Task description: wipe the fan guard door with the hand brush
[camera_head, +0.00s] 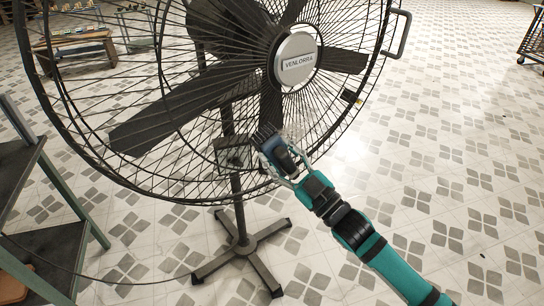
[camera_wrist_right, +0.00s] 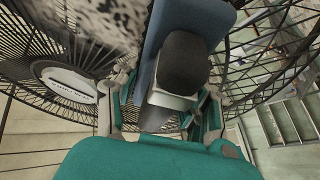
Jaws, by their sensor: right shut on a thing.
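The fan guard door (camera_head: 345,105) is a round black wire grille with a pale hub plate reading VENLORRA and a handle (camera_head: 401,33) on its right edge. My right gripper (camera_head: 284,170) is in front of the lower part of the guard, shut on the hand brush (camera_head: 268,144). The brush's dark bristle end is toward the wires; I cannot tell whether it touches them. In the right wrist view, the brush (camera_wrist_right: 158,62) shows a blue-grey body between the fingers, and the guard wires are close behind. My left gripper is not in view.
The fan stands on a black pole with a cross-shaped base (camera_head: 240,256). A dark-shelved rack (camera_head: 50,250) is at the left edge, with a cable running from it to the base. A low bench (camera_head: 75,50) is at the back left. Tiled floor is open on the right.

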